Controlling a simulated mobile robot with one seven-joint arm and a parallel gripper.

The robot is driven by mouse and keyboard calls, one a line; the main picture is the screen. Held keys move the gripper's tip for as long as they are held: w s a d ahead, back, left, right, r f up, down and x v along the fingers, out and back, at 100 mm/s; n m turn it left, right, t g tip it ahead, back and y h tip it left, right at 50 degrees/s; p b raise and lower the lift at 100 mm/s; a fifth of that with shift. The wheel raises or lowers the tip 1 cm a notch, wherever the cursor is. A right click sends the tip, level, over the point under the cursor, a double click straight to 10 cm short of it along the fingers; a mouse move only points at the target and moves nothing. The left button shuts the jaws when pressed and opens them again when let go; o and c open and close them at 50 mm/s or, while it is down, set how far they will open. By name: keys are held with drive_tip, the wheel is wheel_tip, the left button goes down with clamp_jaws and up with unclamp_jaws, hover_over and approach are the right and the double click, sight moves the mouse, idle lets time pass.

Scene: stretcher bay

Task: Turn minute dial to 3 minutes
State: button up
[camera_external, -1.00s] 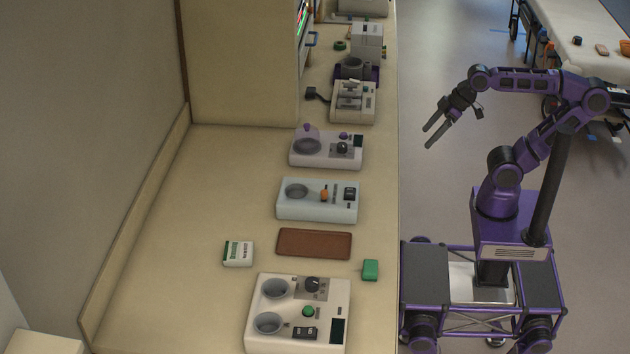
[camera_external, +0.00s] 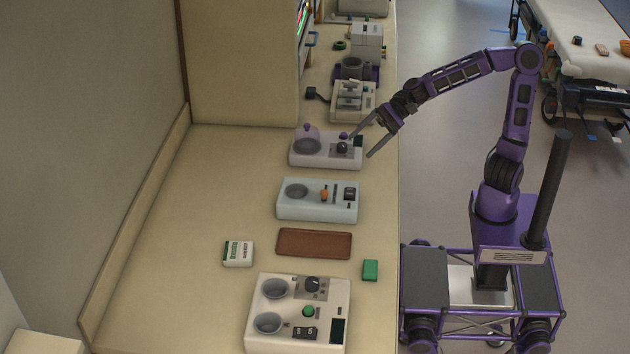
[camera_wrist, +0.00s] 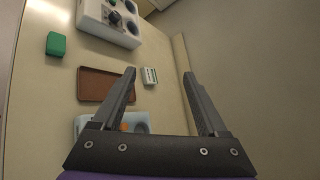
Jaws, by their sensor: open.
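Two devices carry a black dial, and I cannot read which one is marked in minutes. The front white device has a black dial (camera_external: 312,284) beside two round wells; this dial also shows in the wrist view (camera_wrist: 115,18). The farther white device has a black dial (camera_external: 342,147) beside a round well with a purple-knobbed lid. My gripper (camera_external: 361,146) is open and empty, with its fingers near the right end of the farther device. In the wrist view my gripper (camera_wrist: 159,73) has its fingers spread, with nothing between them.
A pale blue device (camera_external: 318,213) with an orange knob stands between the two. A brown tray (camera_external: 314,244), a green block (camera_external: 370,270) and a white-green box (camera_external: 238,253) lie nearer. More equipment (camera_external: 353,101) stands farther back. The counter's left side is clear.

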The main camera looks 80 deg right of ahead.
drive_tip(key=w+d+f+m+t+h, duration=0.2)
drive_tip(key=w+d+m+t+h, duration=0.2)
drive_tip(key=w+d+m+h, duration=0.75)
drive_tip(key=n+g, duration=1.2)
drive_tip(key=g, duration=0.1)
approach(343, 145)
drive_tip(key=shift+y, duration=0.45)
drive_tip(key=f, duration=0.3)
drive_tip(key=f+b, duration=0.1)
drive_tip(key=f, duration=0.2)
drive_tip(key=d+f+b, duration=0.1)
drive_tip(key=f, duration=0.2)
drive_tip(key=shift+w, duration=0.15)
clamp_jaws()
